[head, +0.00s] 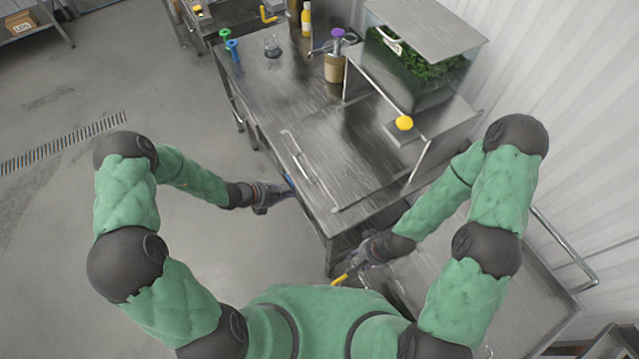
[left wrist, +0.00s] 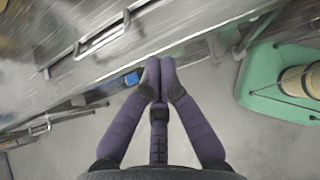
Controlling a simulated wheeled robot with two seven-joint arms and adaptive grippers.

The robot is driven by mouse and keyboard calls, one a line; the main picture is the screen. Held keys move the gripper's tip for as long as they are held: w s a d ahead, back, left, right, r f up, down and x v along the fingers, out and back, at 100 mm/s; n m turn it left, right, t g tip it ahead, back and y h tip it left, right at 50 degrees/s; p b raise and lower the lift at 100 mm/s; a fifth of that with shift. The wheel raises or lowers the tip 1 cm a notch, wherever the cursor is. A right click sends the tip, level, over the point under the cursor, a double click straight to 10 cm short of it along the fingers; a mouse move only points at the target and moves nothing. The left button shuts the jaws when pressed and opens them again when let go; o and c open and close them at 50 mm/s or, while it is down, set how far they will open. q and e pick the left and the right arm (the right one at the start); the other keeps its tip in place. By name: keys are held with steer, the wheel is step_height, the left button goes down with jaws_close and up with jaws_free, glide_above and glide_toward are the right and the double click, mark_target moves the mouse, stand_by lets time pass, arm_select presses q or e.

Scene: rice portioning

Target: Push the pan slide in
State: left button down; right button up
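A flat steel panel with a long bar handle (head: 300,160) lies along the left side of the steel counter; I take it for the pan slide, but cannot tell how far out it is. The handle also shows in the left wrist view (left wrist: 101,36). My left gripper (head: 287,191) is low beside the counter's near left edge. In the left wrist view its fingertips (left wrist: 159,78) are together and empty, just short of the steel edge. My right gripper (head: 352,266) is by the counter's near end, beside a yellow thing (head: 343,279); its fingers are unclear.
A clear bin of greens (head: 420,75) and a yellow knob (head: 404,123) stand at the counter's right. A purple-topped container (head: 335,65) and bottle (head: 306,20) stand farther back. Another steel surface (head: 500,280) is at lower right. Open floor lies left.

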arm_select(q)
steer(key=x, duration=0.9)
steer(key=shift+p, duration=0.35)
steer(key=shift+w+d+r+p, duration=0.1)
steer(key=shift+w+d+p, duration=0.1)
steer(key=shift+w+d, duration=0.25)
steer(key=shift+w+d+p, duration=0.15)
steer(key=shift+w+d, duration=0.05)
steer(key=shift+d, duration=0.4)
steer(key=shift+w+d, duration=0.4)
steer(key=shift+d, duration=0.2)
